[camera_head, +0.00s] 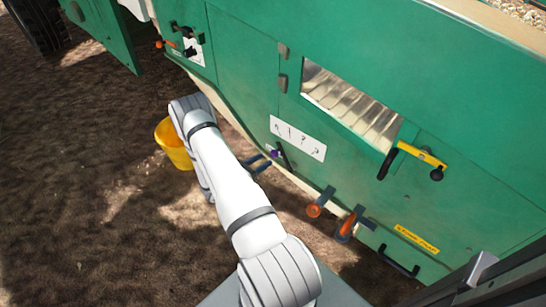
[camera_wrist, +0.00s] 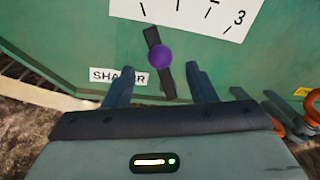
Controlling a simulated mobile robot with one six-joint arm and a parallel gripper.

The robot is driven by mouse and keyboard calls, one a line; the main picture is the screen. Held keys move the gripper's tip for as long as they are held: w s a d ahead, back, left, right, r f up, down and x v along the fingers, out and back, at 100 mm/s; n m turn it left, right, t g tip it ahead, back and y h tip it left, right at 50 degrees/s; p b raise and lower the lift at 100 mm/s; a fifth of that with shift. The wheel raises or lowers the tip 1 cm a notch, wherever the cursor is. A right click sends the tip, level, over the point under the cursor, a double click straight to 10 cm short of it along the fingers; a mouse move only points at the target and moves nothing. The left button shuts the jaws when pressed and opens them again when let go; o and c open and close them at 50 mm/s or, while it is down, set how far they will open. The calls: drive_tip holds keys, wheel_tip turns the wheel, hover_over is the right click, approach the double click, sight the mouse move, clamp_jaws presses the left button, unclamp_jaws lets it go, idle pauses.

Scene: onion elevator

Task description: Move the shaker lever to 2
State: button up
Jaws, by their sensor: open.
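The shaker lever is a dark bar with a purple knob (camera_wrist: 160,56), in front of the green machine panel. In the wrist view it stands just below a white scale plate (camera_wrist: 205,12), whose visible marks include a 3 at the right. A white SHAKER label (camera_wrist: 118,77) is partly covered by my finger. My gripper (camera_wrist: 160,82) is open, with one finger on each side of the lever's lower part, apart from the knob. In the head view the purple knob (camera_head: 275,154) sits below the left part of the scale plate (camera_head: 297,138), right beside my gripper (camera_head: 262,163).
Orange-knobbed levers (camera_head: 314,210) and a black handle (camera_head: 398,262) are to the right on the green machine (camera_head: 240,50). A yellow bucket (camera_head: 172,150) stands on the ground behind my arm.

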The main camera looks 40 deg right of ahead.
sight(271, 155)
drive_tip(key=d, duration=0.4)
drive_tip(key=d+b, duration=0.1)
drive_tip(key=d, duration=0.1)
drive_tip(key=shift+s+d, duration=0.35)
drive_tip(key=shift+s, duration=0.05)
drive_tip(key=shift+c, duration=0.5)
